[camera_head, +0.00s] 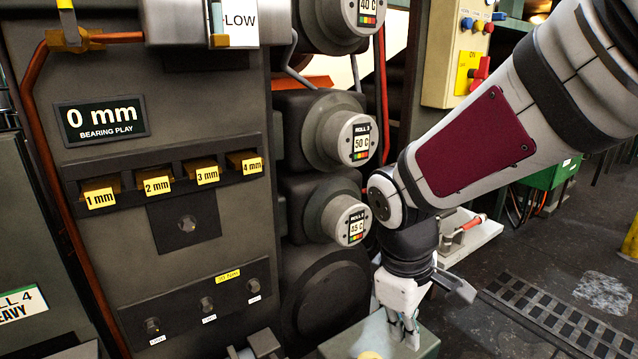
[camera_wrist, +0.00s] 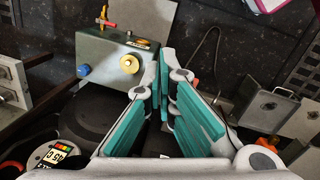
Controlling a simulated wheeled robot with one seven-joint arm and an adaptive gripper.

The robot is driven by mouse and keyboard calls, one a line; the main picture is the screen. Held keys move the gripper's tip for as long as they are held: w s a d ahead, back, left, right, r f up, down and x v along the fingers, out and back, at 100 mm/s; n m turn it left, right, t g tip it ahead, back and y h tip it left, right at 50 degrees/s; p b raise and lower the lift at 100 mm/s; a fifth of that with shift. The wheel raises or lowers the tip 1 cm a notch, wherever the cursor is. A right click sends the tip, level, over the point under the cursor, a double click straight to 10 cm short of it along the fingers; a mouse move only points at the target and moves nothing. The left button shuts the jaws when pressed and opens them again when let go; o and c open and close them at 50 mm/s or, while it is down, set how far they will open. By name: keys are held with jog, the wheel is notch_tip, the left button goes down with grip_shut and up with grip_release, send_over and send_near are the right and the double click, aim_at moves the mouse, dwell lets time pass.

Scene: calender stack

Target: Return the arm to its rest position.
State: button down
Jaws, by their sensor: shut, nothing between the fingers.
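My gripper (camera_head: 408,338) hangs fingers down at the lower middle of the head view, at the end of my bent arm. It is close to a grey-green box (camera_head: 385,343) at the bottom edge; I cannot tell whether it touches the box. In the wrist view, the teal-padded fingers of my gripper (camera_wrist: 161,62) are drawn together with nothing held. A grey-green box with a blue knob and a yellow knob (camera_wrist: 129,63) lies just left of the fingertips.
The machine's panel (camera_head: 190,260) with yellow gauge blocks fills the left. Roll ends (camera_head: 325,210) stand beside my arm. A cream control box (camera_head: 455,60) with a red lever is behind. Dark floor (camera_head: 500,330) with a grating lies free at the lower right.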

jog(key=s+d+r+m+y, duration=0.1)
jog(key=s+d+r+m, duration=0.15)
jog(key=s, duration=0.45)
jog(key=s+d+r+m, duration=0.1)
jog(key=s+r+m, duration=0.25)
jog(key=s, duration=0.45)
jog(key=s+d+r+m+y, duration=0.1)
jog(key=s+d+r+m, duration=0.2)
jog(key=s, duration=0.4)
notch_tip(320, 180, up, 26)
jog(key=t+p, duration=0.3)
jog(key=p, duration=2.2)
jog(key=shift+f+m+t, duration=0.25)
jog(key=shift+m+t, duration=0.05)
jog(key=shift+a, duration=0.15)
